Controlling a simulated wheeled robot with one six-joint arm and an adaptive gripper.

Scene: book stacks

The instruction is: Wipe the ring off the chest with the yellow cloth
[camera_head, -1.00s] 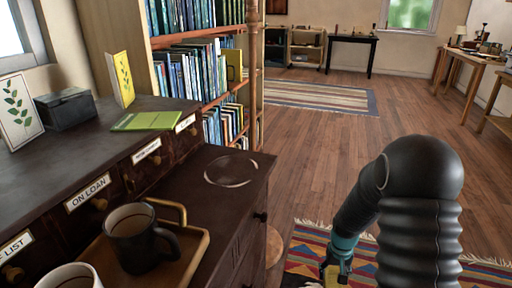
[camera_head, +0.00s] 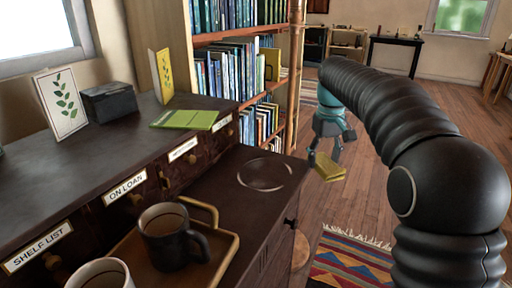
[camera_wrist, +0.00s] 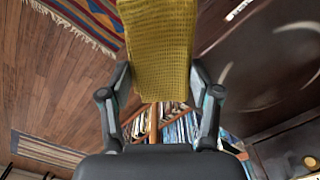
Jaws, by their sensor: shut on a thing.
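A pale ring mark (camera_head: 265,174) lies on the dark top of the chest (camera_head: 225,188), behind the tray. My gripper (camera_head: 324,158) is beyond the chest's right edge, to the right of the ring. It is shut on the yellow cloth (camera_head: 330,168), which hangs from the fingertips apart from the chest top. In the wrist view the cloth (camera_wrist: 160,45) stretches away between the fingers of my gripper (camera_wrist: 160,80). Part of the ring (camera_wrist: 238,10) shows there at the upper right on the dark chest top.
A wooden tray (camera_head: 222,248) with two mugs, one dark (camera_head: 172,237) and one pale (camera_head: 100,274), stands at the near end of the chest. A raised labelled cabinet (camera_head: 60,185) runs along the left, and a bookshelf (camera_head: 235,40) stands behind. Floor is open to the right.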

